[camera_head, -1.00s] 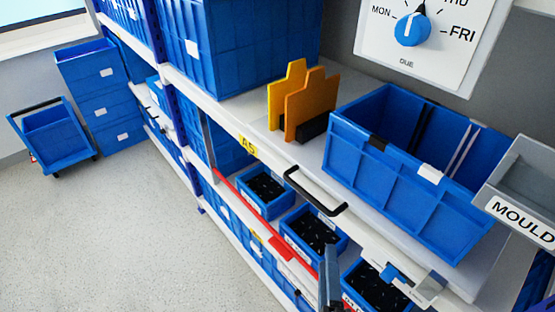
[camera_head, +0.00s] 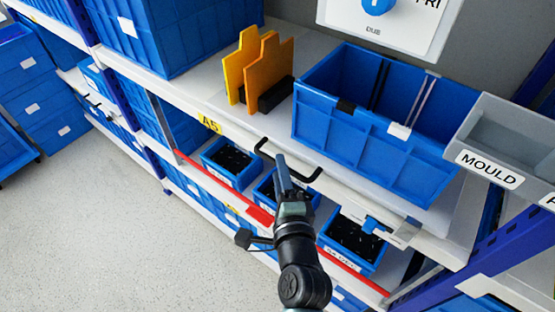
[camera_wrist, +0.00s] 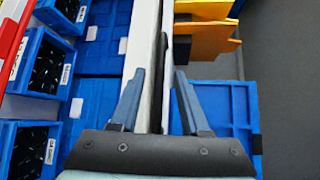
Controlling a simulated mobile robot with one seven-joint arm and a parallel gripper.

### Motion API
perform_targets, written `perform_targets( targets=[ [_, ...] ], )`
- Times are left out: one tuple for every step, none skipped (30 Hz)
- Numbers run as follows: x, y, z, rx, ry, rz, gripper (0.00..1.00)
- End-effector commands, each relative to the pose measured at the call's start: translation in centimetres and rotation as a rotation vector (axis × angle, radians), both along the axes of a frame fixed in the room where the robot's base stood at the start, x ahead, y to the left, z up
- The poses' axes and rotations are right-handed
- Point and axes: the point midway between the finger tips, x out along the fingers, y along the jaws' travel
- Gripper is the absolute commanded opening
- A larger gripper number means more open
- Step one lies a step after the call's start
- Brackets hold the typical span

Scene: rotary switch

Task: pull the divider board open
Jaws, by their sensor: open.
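A white board front with a black bar handle (camera_head: 300,175) sits at the shelf edge (camera_head: 345,178), below the blue bin. I take this handled board as the divider board; it appears flush with the shelf front. My gripper (camera_head: 281,160) is at the handle's left-middle part in the head view and hides some of it. In the wrist view my gripper (camera_wrist: 160,74) is open, with one finger on each side of the dark handle bar (camera_wrist: 157,85). I cannot tell whether either finger touches it.
A large blue bin (camera_head: 385,140) stands on the shelf, with yellow and orange boards (camera_head: 262,68) left of it. A grey MOULD bin (camera_head: 500,150) is at the right. Small blue bins (camera_head: 230,160) and a red rail (camera_head: 345,272) lie below. Floor (camera_head: 110,220) is free at left.

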Motion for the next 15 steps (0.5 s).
perform_targets(
  targets=[
    [0.8, 0.2, 0.1, -0.001, -0.001, 0.002, 0.46],
    [1.2, 0.3, -0.1, -0.001, -0.001, 0.001, 0.46],
    [1.6, 0.3, -0.2, -0.001, 0.0, 0.001, 0.46],
    [1.9, 0.4, -0.2, -0.001, 0.0, 0.001, 0.46],
    [2.1, 0.4, -0.2, -0.002, 0.0, 0.001, 0.46],
    [2.4, 0.4, -0.3, -0.002, 0.0, 0.001, 0.46],
    [2.5, 0.5, -0.4, -0.002, 0.001, 0.001, 0.46],
    [2.7, 0.5, -0.4, -0.002, 0.0, 0.0, 0.46],
    [2.8, 0.5, -0.4, -0.002, 0.0, 0.0, 0.46],
    [2.9, 0.5, -0.4, -0.002, 0.0, 0.0, 0.46],
    [2.9, 0.5, -0.4, -0.002, 0.0, 0.0, 0.46],
    [2.9, 0.5, -0.4, -0.002, 0.0, 0.0, 0.46],
    [2.9, 0.5, -0.4, -0.002, 0.001, 0.0, 0.46],
    [2.9, 0.5, -0.4, -0.002, 0.001, 0.0, 0.46],
    [2.9, 0.5, -0.4, -0.002, 0.001, 0.0, 0.46]
  ],
)
